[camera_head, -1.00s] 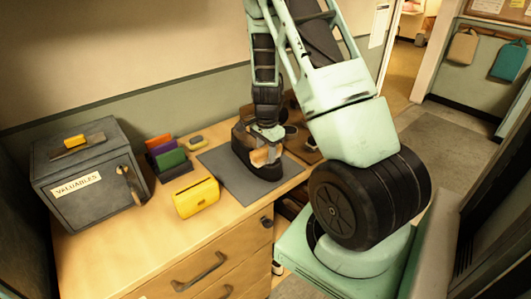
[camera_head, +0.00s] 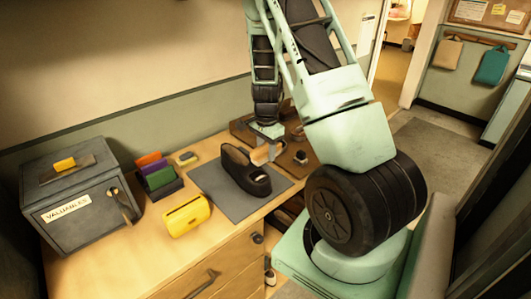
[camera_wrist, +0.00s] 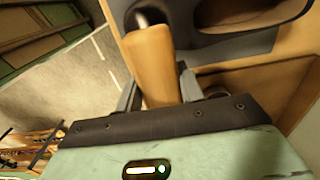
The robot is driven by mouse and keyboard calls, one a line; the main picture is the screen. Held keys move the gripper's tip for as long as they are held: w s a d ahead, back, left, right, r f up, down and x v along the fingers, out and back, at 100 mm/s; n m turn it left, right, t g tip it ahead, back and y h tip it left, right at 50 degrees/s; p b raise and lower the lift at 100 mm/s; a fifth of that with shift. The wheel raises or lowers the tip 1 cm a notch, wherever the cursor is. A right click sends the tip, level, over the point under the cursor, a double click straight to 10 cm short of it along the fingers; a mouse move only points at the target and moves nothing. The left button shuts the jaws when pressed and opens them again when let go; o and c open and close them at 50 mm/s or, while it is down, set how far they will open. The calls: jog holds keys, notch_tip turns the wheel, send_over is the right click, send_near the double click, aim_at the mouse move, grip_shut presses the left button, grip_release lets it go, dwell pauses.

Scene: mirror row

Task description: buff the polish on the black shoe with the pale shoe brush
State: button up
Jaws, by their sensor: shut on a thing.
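The black shoe (camera_head: 250,178) lies on a dark grey mat (camera_head: 215,197) on the wooden counter. My gripper (camera_head: 267,141) is shut on the pale shoe brush (camera_head: 262,155), at the shoe's far right side in the head view. I cannot tell whether the brush touches the shoe. In the wrist view the brush's pale wooden body (camera_wrist: 152,62) stands between the two fingers, and the dark shoe (camera_wrist: 240,14) shows just beyond it at the top. The bristles are hardly visible.
A brown wooden tray (camera_head: 297,165) with a dark knob-like thing lies right of the mat.

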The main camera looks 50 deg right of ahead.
aim_at(266, 146)
jog(key=shift+r+p, duration=0.9)
jog(key=shift+r, duration=0.6)
jog(key=shift+f, duration=0.1)
